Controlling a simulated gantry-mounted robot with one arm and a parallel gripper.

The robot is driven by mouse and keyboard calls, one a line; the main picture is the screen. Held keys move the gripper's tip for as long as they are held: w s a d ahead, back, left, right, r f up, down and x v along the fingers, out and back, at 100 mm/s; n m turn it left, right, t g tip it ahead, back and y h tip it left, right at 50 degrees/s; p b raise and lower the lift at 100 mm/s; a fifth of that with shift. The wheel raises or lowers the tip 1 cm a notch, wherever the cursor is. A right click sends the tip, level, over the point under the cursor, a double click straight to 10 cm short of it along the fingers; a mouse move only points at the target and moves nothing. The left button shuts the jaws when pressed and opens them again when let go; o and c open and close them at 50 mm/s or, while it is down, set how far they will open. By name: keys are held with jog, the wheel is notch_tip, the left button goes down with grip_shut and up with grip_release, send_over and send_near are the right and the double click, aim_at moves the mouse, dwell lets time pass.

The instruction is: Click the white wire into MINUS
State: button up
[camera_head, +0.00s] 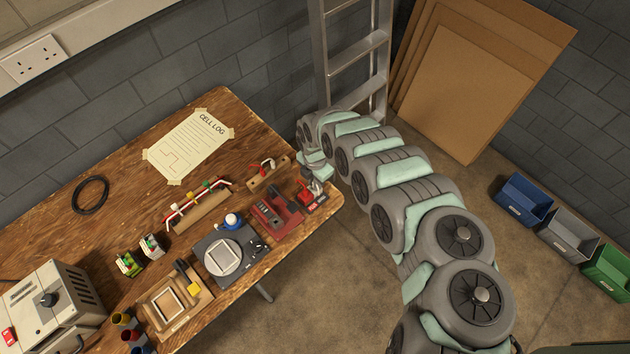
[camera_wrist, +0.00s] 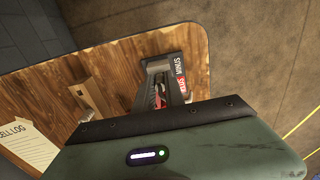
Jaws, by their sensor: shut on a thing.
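My gripper (camera_head: 313,183) is at the right corner of the bench, down at a dark stand (camera_wrist: 147,110) with a red-and-white label. The red of the tool shows in the wrist view (camera_wrist: 158,97), just beyond the dark housing. Red and white wires (camera_head: 196,200) lie along a wooden rack in the middle of the bench, away from my gripper. Small green (camera_head: 128,263) and grey (camera_head: 152,245) terminal blocks stand left of the rack's near end.
A red device (camera_head: 277,214) and a wooden block (camera_head: 268,175) stand close by my gripper. A grey power unit (camera_head: 45,302) is at left. Bench is bare around the black ring (camera_head: 90,195).

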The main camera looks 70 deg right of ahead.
grip_shut()
jog(key=shift+f, duration=0.15)
dwell(0.4)
dwell(0.8)
jog(key=o, duration=0.7)
grip_release()
jog(key=shift+r+p, duration=3.5)
jog(key=shift+r, duration=0.05)
